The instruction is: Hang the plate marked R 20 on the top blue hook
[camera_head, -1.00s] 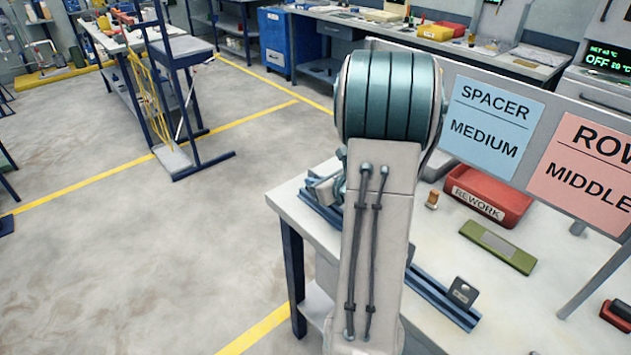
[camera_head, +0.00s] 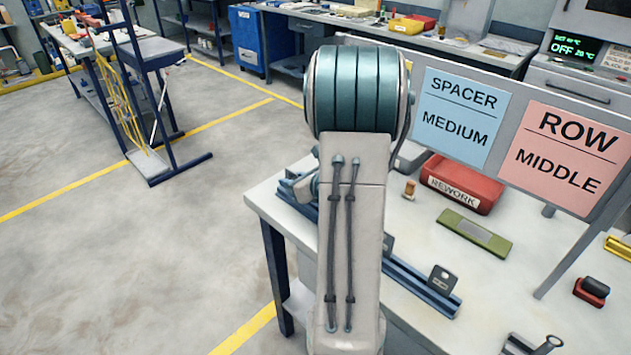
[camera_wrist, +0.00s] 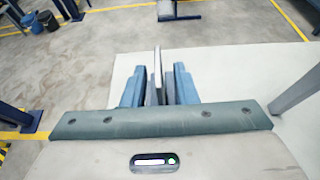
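In the wrist view my gripper (camera_wrist: 158,90) has its two blue fingers close together. A thin pale plate (camera_wrist: 157,62) stands edge-on between them and reaches past the fingertips; its marking cannot be read. A dark grey plate (camera_head: 443,278) with a small unreadable label stands in a blue rail (camera_head: 410,283) on the table, right of my arm. Another plate (camera_head: 389,243) is partly hidden beside the arm. I cannot make out a blue hook or an R 20 mark.
The white table (camera_head: 480,275) carries a red REWORK bin (camera_head: 462,184), a green-framed block (camera_head: 474,233) and a red-and-black item (camera_head: 592,290). A sign board (camera_head: 509,95) reading SPACER MEDIUM and ROW MIDDLE stands behind. A navy stand (camera_head: 165,165) is at left; open floor lies between.

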